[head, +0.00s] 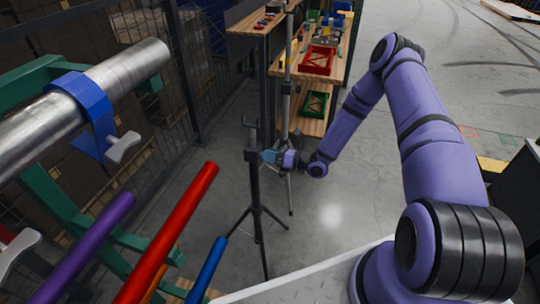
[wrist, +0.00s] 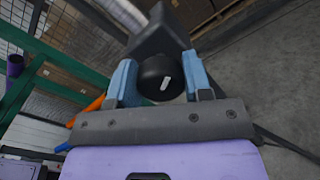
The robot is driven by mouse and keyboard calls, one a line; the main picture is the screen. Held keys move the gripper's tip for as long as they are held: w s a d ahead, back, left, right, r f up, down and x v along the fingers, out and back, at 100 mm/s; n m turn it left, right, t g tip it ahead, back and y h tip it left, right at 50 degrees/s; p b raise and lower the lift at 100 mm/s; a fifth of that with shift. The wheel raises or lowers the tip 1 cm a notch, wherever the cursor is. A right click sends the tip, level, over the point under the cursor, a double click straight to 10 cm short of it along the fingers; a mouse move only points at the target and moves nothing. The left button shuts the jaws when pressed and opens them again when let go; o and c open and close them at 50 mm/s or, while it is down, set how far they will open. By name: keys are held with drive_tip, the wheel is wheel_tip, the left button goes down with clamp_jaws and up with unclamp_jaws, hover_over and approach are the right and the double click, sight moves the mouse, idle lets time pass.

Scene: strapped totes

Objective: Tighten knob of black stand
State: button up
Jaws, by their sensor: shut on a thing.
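The black stand (head: 256,194) is a thin upright pole on tripod legs in the middle of the head view. Its knob (wrist: 161,79) is a round black piece with a white mark, seen in the wrist view in front of the stand's dark body (wrist: 159,34). My gripper (head: 268,156) reaches the stand from the right at the height of its collar. In the wrist view my gripper's blue fingers (wrist: 163,84) stand on both sides of the knob and are shut on it. The head view hides the knob behind the fingers.
A grey stand (head: 287,90) rises close behind the black stand. A wooden workbench (head: 345,62) with a red tray (head: 318,60) is at the back. A green rack with a steel pipe (head: 85,95) and coloured tubes (head: 170,235) fills the left.

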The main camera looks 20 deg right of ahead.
drive_tip(key=m, duration=0.5)
drive_tip(key=shift+d+f+m, duration=0.15)
drive_tip(key=shift+m, duration=0.15)
drive_tip(key=m, duration=0.6)
drive_tip(key=shift+f, duration=0.15)
drive_tip(key=m, duration=0.5)
drive_tip(key=shift+f+m, duration=0.1)
drive_tip(key=shift+m, duration=0.2)
drive_tip(key=m, duration=0.5)
drive_tip(key=shift+m, duration=0.4)
drive_tip(key=shift+f, duration=0.1)
drive_tip(key=o, duration=0.9)
drive_tip(key=v, duration=1)
drive_tip(key=shift+s+d, duration=0.25)
